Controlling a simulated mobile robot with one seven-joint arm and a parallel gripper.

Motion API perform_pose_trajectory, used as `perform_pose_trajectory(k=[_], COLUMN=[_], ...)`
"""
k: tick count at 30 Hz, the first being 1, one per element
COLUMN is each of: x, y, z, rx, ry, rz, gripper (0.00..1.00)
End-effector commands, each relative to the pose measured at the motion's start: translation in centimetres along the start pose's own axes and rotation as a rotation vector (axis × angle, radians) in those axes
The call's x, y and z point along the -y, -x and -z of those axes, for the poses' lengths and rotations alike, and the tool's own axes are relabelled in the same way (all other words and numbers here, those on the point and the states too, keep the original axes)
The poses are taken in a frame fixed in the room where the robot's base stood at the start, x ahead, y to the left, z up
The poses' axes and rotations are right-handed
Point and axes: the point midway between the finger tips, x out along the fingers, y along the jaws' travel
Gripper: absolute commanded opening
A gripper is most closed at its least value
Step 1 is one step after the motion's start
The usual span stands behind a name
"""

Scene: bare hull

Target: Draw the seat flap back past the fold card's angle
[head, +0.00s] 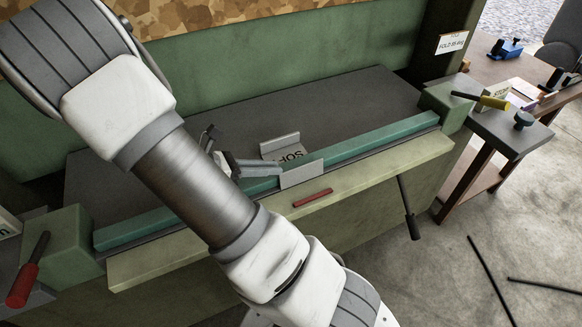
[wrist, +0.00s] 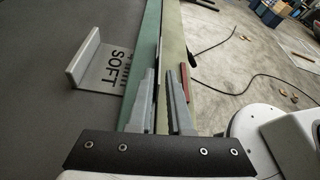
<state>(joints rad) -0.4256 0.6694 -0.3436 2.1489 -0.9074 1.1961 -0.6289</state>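A light grey sheet part printed "SOFT" lies across the fold line of the green bench, with a raised far edge (head: 280,144) and an upright front flap (head: 301,174) beyond the teal bar (head: 360,143). The raised far edge also shows in the wrist view (wrist: 85,57). My gripper (wrist: 164,72) is open, its grey fingers straddling the line between teal bar and pale front leaf (head: 380,165). In the head view its fingers reach toward the flap's left end; contact is unclear. The fold card (head: 453,42) hangs at the upper right; its angle number is too small to read surely.
A red strip (head: 312,198) lies on the pale leaf. A black lever (head: 408,208) hangs at its right. Red (head: 28,270) and yellow (head: 481,100) handles stand at the ends. A cluttered table (head: 500,70) stands behind right; dark rods lie on the floor.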

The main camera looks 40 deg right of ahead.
Motion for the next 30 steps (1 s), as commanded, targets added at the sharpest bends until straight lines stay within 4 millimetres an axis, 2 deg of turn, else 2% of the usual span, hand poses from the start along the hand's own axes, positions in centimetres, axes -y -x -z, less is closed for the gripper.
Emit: perform_pose_trajectory(k=[3,10,22,25,30], x=[0.1,0.0,0.0,0.0,0.0], y=[-2.5,-5.4,-6.1,-6.1,-6.1], z=[0.0,0.0,0.0,0.0,0.0], rx=[0.001,0.000,-0.001,-0.001,-0.001], ry=[0.001,0.000,0.000,0.000,0.000], rz=[0.004,0.001,0.000,-0.001,-0.001], gripper=[0.17,0.17,0.17,0.00,0.00])
